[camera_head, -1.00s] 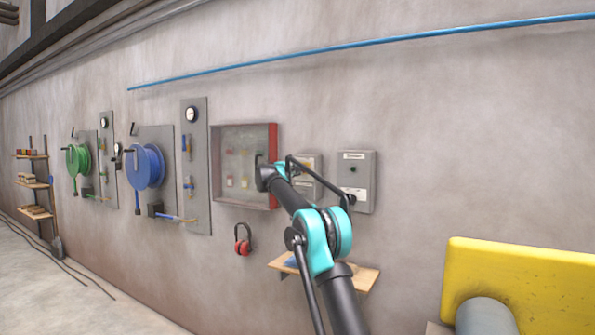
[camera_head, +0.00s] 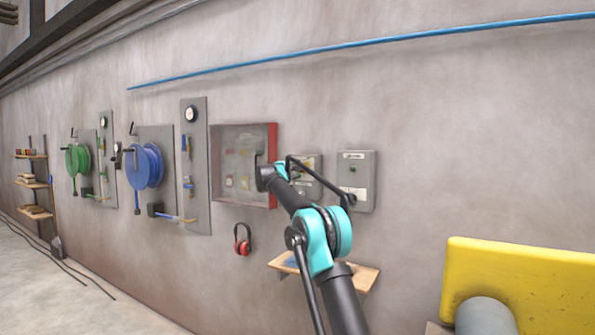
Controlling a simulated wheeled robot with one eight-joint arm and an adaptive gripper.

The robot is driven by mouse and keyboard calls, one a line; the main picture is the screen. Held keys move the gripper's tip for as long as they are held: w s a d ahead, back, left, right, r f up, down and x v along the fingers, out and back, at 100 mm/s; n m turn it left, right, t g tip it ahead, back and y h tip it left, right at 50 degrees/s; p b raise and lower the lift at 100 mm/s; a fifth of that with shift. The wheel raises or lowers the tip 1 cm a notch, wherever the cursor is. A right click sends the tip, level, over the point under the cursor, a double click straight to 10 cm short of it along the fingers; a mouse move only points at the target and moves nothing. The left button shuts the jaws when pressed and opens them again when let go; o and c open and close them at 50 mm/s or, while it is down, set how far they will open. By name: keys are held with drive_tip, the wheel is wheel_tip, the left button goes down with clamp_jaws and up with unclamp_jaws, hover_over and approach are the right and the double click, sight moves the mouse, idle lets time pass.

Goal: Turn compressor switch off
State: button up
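Two grey switch boxes hang on the wall at the middle right. The right box (camera_head: 357,165) shows a label at its top, a dark green knob or button and a white plate; its lettering is too small to read. The left box (camera_head: 309,163) is partly hidden behind my arm. I cannot tell which one is the compressor switch. My arm reaches up and left from the bottom, in front of these boxes. Its far end lies before the right side of a red-edged glazed cabinet (camera_head: 272,140). My gripper's fingers cannot be made out there.
A wooden shelf (camera_head: 368,277) juts from the wall below the boxes. Red ear muffs (camera_head: 242,240) hang left of it. A blue hose reel (camera_head: 146,166) and a gauge panel (camera_head: 196,215) are further left. A yellow block (camera_head: 540,275) fills the lower right. Bare wall lies right of the boxes.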

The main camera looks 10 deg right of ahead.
drive_tip(key=shift+s+a, duration=0.1)
drive_tip(key=v, duration=1.1)
drive_tip(key=shift+s+a, duration=0.2)
drive_tip(key=shift+s, duration=0.15)
drive_tip(key=s+d+f+m+g+y, duration=0.25)
drive_tip(key=s+d+f, duration=0.55)
drive_tip(key=s+f, duration=0.4)
drive_tip(key=s+d+f+m+g+y, duration=0.1)
drive_tip(key=s+d+f+m+g, duration=0.3)
drive_tip(key=s+d+f, duration=0.55)
drive_tip(key=s+a+f+m+g+y, duration=0.1)
drive_tip(key=s+f+y, duration=0.1)
drive_tip(key=s+f, duration=0.7)
drive_tip(key=s+a+f+m+g+y, duration=0.1)
drive_tip(key=s+a+f+m+y, duration=0.1)
drive_tip(key=s+f, duration=0.7)
drive_tip(key=s+a+f+m+g+y, duration=0.1)
drive_tip(key=s+f, duration=0.9)
drive_tip(key=s, duration=1)
drive_tip(key=shift+a+g+y, duration=0.45)
drive_tip(key=shift+y, duration=0.6)
drive_tip(key=shift+m, duration=0.25)
